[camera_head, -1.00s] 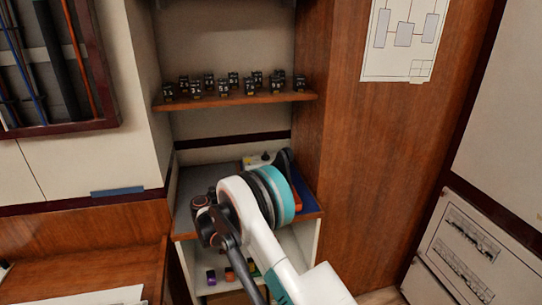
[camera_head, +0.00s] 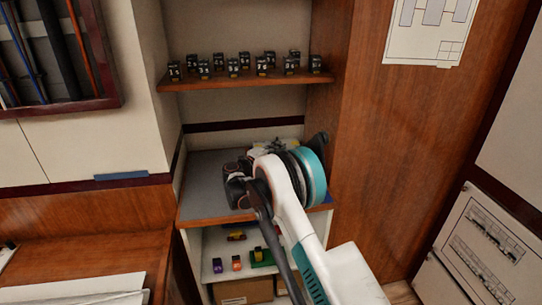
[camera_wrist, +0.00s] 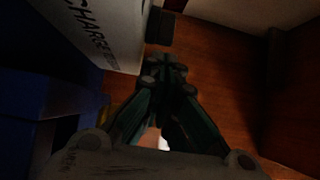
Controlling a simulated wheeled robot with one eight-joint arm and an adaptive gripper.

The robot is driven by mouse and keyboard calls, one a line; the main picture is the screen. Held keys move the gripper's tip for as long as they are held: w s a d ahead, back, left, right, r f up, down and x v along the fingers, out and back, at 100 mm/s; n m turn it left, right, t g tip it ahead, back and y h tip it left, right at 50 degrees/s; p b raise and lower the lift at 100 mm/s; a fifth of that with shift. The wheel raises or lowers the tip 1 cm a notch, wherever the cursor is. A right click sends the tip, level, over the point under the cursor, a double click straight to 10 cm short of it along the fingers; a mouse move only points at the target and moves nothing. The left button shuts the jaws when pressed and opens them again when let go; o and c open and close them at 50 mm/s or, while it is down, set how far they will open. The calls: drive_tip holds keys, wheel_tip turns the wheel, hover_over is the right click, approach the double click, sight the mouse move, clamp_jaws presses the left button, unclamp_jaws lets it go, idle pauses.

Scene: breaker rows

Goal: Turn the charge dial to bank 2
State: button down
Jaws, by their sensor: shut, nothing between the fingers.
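A pale box with dark lettering reading "CHARGE" (camera_wrist: 103,32) fills the upper left of the wrist view. A small dark block (camera_wrist: 160,27) sticks out at its right edge; I cannot tell whether it is the charge dial. My gripper (camera_wrist: 166,68) is shut and empty, its fingertips just below that block in the picture. Contact is not clear. In the head view, a pale device (camera_head: 277,145) shows only in part behind my arm on the counter. The dial's setting and the bank marks are not visible, and my fingertips are hidden there.
The grey counter (camera_head: 205,185) is bare at its left. A wooden shelf (camera_head: 245,83) above carries several numbered black blocks. A lower shelf holds small coloured pieces (camera_head: 236,263). A wooden panel (camera_head: 400,150) closes off the right. A blue object (camera_wrist: 45,95) lies left in the wrist view.

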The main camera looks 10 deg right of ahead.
drive_tip(key=shift+x, duration=0.95)
